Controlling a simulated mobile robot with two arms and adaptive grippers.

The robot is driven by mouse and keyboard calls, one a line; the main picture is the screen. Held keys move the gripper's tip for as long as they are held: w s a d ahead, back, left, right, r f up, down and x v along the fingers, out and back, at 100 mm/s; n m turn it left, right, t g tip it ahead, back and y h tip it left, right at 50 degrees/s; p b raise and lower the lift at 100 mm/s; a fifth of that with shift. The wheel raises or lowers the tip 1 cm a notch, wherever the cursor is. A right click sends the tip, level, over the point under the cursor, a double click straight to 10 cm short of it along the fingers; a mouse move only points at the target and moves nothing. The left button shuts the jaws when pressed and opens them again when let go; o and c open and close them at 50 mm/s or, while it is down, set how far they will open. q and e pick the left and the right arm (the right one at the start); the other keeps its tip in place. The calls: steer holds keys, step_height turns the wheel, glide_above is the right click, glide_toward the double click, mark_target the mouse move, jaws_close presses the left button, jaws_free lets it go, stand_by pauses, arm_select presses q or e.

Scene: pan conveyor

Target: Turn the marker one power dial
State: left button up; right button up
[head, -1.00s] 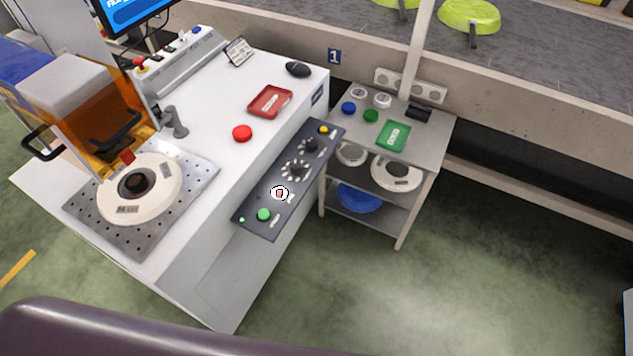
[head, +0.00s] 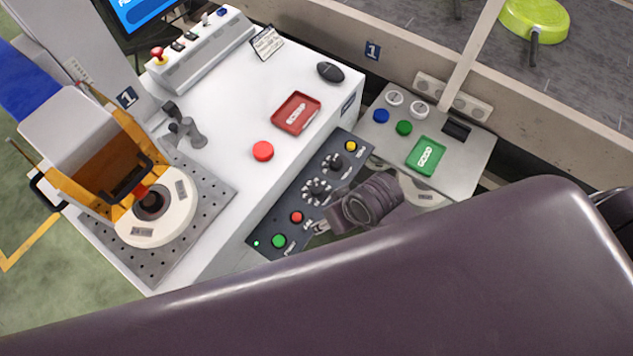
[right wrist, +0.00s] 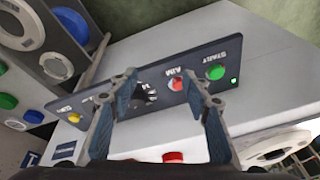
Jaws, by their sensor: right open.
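The dark control panel (head: 288,228) lies along the right edge of the white bench. It carries a dial with white ticks (head: 317,190) and a smaller dark dial (head: 336,162); I cannot read which is labelled power. In the right wrist view the ticked dial (right wrist: 146,96) shows between the fingers, partly hidden by the left one. My right gripper (right wrist: 160,88) is open and empty above the panel, apart from the dial. In the head view its fingers (head: 320,230) show near the panel's front edge. My left gripper is out of view.
A red button (head: 296,217) and a green button (head: 279,241) sit on the panel, with a yellow one (head: 350,146) beyond the dials. The orange-shielded marker (head: 120,165), a red stop button (head: 263,151) and a red tray (head: 296,112) stand nearby. A side cart (head: 468,165) adjoins.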

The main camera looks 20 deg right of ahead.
steer(key=w+a+r, duration=0.2)
steer(key=a+r, duration=0.1)
steer(key=r, duration=0.1)
steer(key=g+h, duration=0.2)
steer(key=g, duration=0.1)
glide_above(317, 188)
step_height(317, 188, down, 2)
steer(key=shift+a+f, duration=0.1)
steer(key=shift+a, duration=0.05)
steer(key=shift+f, duration=0.1)
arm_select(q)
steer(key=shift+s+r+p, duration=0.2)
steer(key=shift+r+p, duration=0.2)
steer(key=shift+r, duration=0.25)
arm_select(e)
step_height(317, 188, down, 7)
steer(key=shift+f, duration=0.2)
steer(key=c, duration=1.2)
